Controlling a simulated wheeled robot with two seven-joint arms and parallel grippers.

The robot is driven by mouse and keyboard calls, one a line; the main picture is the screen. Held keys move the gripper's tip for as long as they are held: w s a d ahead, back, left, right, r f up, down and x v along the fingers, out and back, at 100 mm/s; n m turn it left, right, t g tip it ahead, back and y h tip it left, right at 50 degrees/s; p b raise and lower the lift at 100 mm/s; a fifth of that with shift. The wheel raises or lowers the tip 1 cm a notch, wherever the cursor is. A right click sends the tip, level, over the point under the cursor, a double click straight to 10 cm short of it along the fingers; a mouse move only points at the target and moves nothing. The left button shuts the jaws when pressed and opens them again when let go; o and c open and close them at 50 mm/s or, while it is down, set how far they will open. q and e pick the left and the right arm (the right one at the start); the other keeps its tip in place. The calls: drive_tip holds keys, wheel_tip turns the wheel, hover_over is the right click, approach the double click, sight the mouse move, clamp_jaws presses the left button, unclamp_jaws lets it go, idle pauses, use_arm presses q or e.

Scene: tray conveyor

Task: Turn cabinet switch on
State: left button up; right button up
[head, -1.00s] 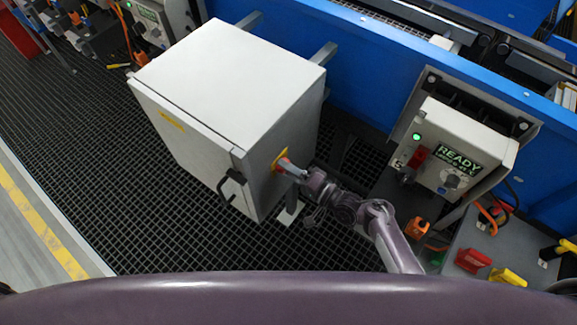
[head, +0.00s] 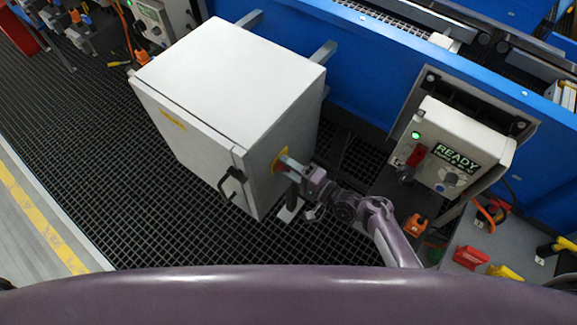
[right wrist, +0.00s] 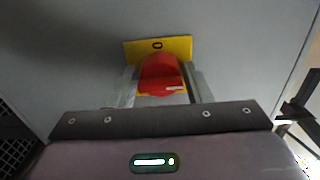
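The white cabinet (head: 205,85) stands on the dark grating, with its switch on the side facing right. In the right wrist view the switch is a red handle (right wrist: 162,75) on a yellow plate (right wrist: 178,46) marked 0. My right gripper (head: 287,166) is at the switch and hides most of it in the head view. In the right wrist view its fingers (right wrist: 162,88) stand on both sides of the red handle, spread apart and very close to it. Whether they press on it is hard to see. My left gripper is not in view.
A black door handle (head: 232,186) sticks out near the cabinet's front edge. A control box (head: 430,150) with a green light and a READY display stands at the right, by the blue conveyor frame (head: 370,70). Red and yellow items (head: 470,257) lie at the lower right.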

drive_tip(key=o, duration=0.3)
drive_tip(key=v, duration=0.7)
drive_tip(key=shift+s+d, duration=0.25)
drive_tip(key=shift+d, duration=0.05)
